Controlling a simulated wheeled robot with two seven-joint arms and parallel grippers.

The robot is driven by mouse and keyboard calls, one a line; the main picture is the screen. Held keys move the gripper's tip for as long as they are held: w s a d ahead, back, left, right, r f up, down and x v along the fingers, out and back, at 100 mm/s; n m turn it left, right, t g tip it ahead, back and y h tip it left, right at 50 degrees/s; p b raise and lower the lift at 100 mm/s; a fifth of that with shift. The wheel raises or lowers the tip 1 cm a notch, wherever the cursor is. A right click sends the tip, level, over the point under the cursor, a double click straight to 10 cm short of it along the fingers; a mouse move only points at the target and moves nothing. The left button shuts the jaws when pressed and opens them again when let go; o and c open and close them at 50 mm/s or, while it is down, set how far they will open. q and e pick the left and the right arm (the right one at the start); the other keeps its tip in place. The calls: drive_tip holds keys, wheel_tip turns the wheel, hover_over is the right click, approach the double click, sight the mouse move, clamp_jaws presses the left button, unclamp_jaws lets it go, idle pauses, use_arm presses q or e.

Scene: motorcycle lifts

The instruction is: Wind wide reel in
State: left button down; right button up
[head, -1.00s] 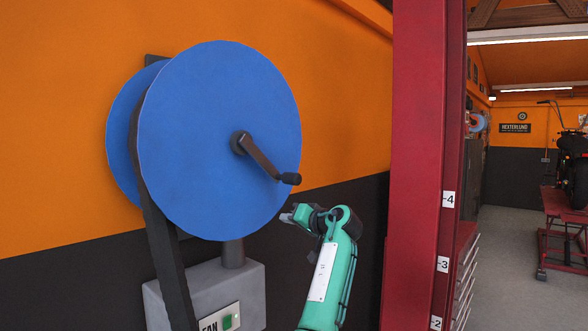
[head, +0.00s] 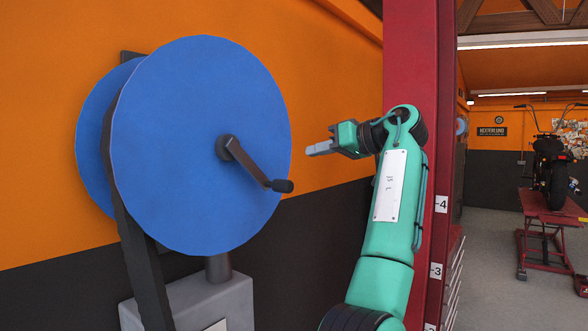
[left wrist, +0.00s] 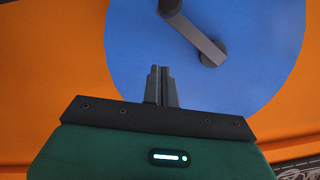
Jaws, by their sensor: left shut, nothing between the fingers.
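The wide reel (head: 190,140) has two blue discs with a dark strap (head: 140,255) running down from between them. It is mounted on the orange wall. Its dark crank (head: 246,163) points down and right from the hub and ends in a knob (head: 283,186). My left gripper (head: 309,151) is shut and empty, right of the reel and a little above the knob, apart from it. In the left wrist view the shut fingers (left wrist: 161,84) point toward the blue disc (left wrist: 240,55), with the crank (left wrist: 195,35) above and right of them. My right gripper is not in view.
A grey box (head: 190,305) stands below the reel. A red post (head: 425,60) with numbered labels stands right, behind my left arm. A motorcycle (head: 552,165) on a red lift (head: 545,215) is far right.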

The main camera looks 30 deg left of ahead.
use_arm(q)
drive_tip(key=shift+s+a+f+p, duration=0.2)
drive_tip(key=shift+a+f+p, duration=0.35)
drive_tip(key=shift+a+f, duration=0.4)
drive_tip(key=shift+s+a+f+p, duration=0.2)
drive_tip(key=shift+a+f+p, duration=0.45)
drive_tip(key=shift+a, duration=0.35)
drive_tip(key=shift+s+a+f+p, duration=0.2)
drive_tip(key=shift+a+f+p, duration=0.3)
drive_tip(key=shift+a+f, duration=0.45)
